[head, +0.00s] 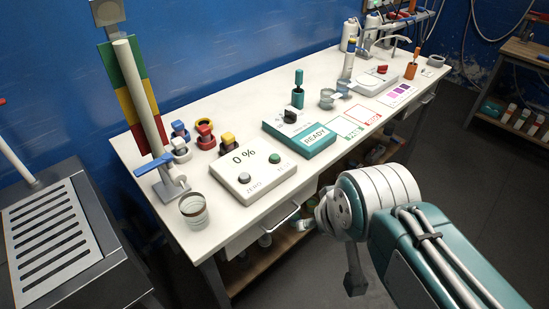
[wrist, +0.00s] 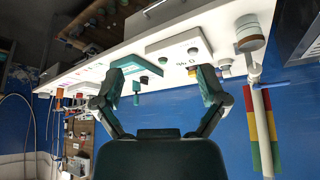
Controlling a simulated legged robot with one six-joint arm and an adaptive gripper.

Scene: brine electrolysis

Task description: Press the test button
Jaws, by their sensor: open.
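A white box (head: 240,185) reading "0 %" stands on the white bench and has two buttons. The green button (head: 275,157) is at its right, by a label that looks like "TEST". The grey button (head: 245,177) is at its left, by "ZERO". In the wrist view, upside down, the box (wrist: 180,42) appears beyond my fingers with its grey button (wrist: 193,50) and green button (wrist: 163,59). My gripper (wrist: 159,84) is open and empty, its fingers spread wide. In the head view my arm is right of the bench's front edge, apart from the buttons.
A teal box (head: 312,140) marked "READY" stands right of the white box. Coloured knobs (head: 204,135) are behind it. Several cards lie farther right. Open floor lies in front of the bench.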

